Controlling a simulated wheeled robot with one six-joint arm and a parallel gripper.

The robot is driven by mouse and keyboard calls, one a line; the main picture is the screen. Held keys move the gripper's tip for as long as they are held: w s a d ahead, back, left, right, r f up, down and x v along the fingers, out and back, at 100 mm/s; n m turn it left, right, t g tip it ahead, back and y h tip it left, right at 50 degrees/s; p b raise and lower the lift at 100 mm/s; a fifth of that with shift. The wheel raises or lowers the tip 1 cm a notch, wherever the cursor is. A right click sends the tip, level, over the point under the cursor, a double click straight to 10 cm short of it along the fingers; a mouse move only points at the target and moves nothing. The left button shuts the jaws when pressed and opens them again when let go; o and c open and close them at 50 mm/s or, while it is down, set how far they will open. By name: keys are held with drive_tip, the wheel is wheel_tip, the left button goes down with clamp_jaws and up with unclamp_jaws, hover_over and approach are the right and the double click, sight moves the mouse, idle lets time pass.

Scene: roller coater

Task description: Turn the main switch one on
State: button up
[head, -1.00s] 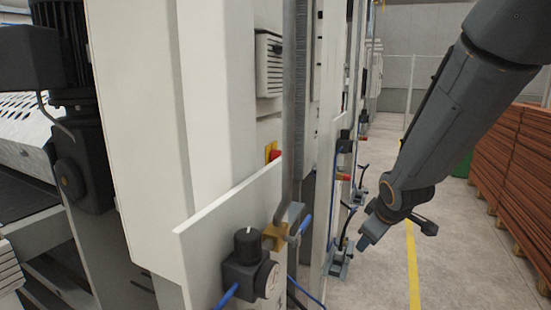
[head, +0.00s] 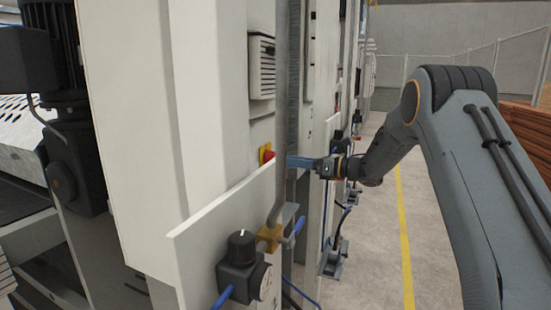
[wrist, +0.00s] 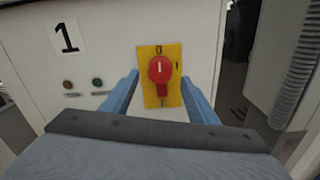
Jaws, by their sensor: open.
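The main switch one is a red rotary knob (wrist: 160,70) on a yellow plate (wrist: 173,96), beside a "1" label (wrist: 67,37) on the white cabinet in the wrist view. The knob's white mark stands upright, towards the "0" at the top of the plate. In the head view the switch (head: 266,153) shows small, partly hidden by the panel edge. My gripper (wrist: 160,88) is open. Its two blue fingers stand to the left and right of the switch in the picture. I cannot tell whether they touch it. In the head view my gripper (head: 290,162) points left towards the switch.
A vertical grey pipe (head: 282,110) and a white panel (head: 215,225) with a black regulator (head: 240,265) stand near my gripper. Open floor (head: 380,250) lies to the right.

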sight(271, 158)
drive_tip(key=p+x, duration=0.2)
drive_tip(key=x, duration=0.4)
drive_tip(key=c, duration=1)
